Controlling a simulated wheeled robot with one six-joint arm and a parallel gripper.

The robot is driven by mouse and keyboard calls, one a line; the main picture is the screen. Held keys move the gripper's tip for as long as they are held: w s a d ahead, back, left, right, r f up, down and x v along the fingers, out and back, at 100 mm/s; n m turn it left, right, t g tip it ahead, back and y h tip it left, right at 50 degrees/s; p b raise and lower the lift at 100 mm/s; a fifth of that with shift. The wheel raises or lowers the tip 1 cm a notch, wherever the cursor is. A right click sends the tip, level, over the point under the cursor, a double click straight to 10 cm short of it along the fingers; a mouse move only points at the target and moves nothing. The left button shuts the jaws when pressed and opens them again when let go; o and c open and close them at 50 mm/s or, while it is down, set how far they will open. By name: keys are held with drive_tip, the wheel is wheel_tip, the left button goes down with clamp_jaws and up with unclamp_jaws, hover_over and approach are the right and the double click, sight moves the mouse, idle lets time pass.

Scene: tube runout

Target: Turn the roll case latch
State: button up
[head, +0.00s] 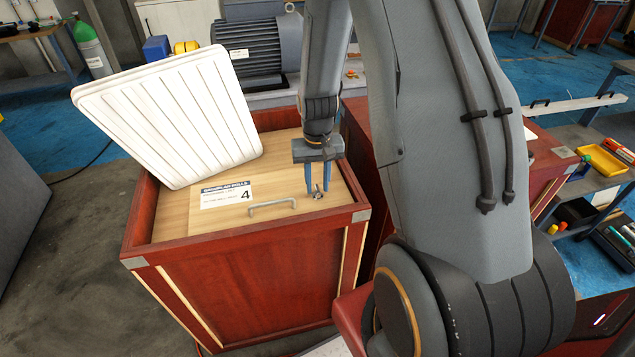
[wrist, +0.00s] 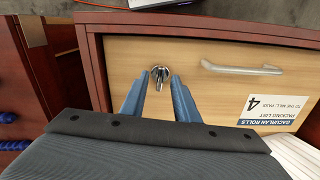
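The roll case (head: 245,287) is a red wooden box with a pale wood lid (head: 272,190) set inside its rim. The lid carries a packing label (head: 226,194) and a metal bar handle (head: 272,206). The latch (head: 317,193) is a small metal turn piece near the lid's right front corner; it also shows in the wrist view (wrist: 160,72). My gripper (head: 318,182) points down at the latch. Its two blue fingers are apart, one to each side of the latch in the wrist view. Whether either finger touches it I cannot tell.
A white ribbed panel (head: 170,115) stands tilted over the left back of the case. A grey motor (head: 253,52) is behind. A second red case is close on the right, partly behind my arm. A bench with a yellow tray (head: 601,160) is at the far right.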

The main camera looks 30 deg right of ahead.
drive_tip(key=shift+r+p, duration=2.15)
drive_tip(key=shift+r, duration=0.9)
drive_tip(key=shift+r+b, duration=1.45)
drive_tip(key=shift+r, duration=2.4)
drive_tip(key=s+a+f+n+t+b, duration=0.1)
drive_tip(key=s+a+f+n+b, duration=0.2)
drive_tip(key=s+a+b, duration=0.5)
drive_tip(key=s+a+f, duration=0.1)
drive_tip(key=s+a, duration=0.1)
drive_tip(key=s, duration=0.2)
drive_tip(key=shift+b, duration=0.3)
